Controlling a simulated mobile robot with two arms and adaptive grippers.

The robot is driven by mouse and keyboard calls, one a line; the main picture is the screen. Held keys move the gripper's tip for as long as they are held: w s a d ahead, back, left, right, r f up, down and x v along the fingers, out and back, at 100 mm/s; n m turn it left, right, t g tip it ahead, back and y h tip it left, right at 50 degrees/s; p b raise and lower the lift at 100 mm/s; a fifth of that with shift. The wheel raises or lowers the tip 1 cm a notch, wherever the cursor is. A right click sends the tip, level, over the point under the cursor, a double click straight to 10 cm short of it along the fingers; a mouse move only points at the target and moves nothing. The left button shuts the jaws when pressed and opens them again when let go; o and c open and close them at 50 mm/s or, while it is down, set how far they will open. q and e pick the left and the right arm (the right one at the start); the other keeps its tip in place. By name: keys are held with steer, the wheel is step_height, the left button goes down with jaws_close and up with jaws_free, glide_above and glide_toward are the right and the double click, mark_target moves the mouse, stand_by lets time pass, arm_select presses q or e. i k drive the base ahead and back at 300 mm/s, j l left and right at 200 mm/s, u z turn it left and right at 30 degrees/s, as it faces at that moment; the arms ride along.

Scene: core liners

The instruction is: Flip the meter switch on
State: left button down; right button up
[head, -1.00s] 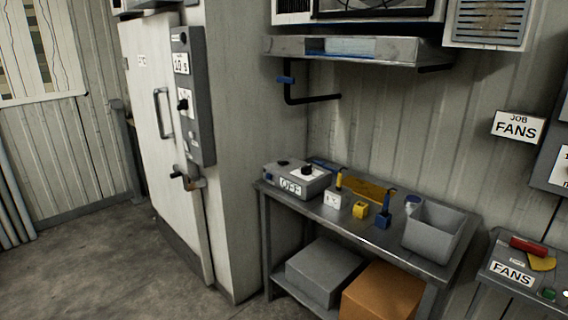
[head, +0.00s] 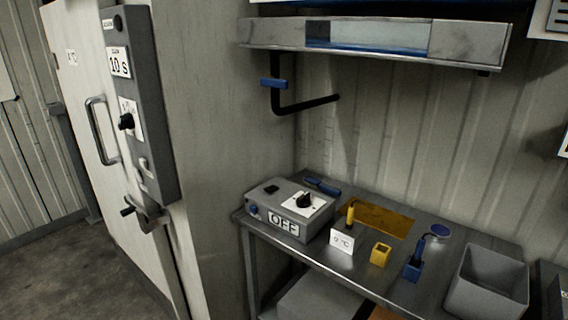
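The meter (head: 288,211) is a grey box on the left end of the metal table in the head view. Its front label reads OFF. A black knob (head: 304,200) sits on a white plate on its top, and a small dark part (head: 271,189) lies to the left of the knob. A blue piece (head: 253,209) shows on its left front. Neither of my grippers is in view, so nothing is touching the meter.
The metal table (head: 340,268) also holds a 0 °C card (head: 342,241), a yellow block (head: 380,254), a blue holder (head: 414,268) and a grey bin (head: 488,282). A shelf (head: 470,42) and a black pipe (head: 300,107) hang above. A white door (head: 85,150) with a grey control panel (head: 142,100) stands left.

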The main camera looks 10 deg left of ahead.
mark_target(271, 188)
steer(key=i+j+z, duration=0.35)
steer(key=i+j, duration=0.4)
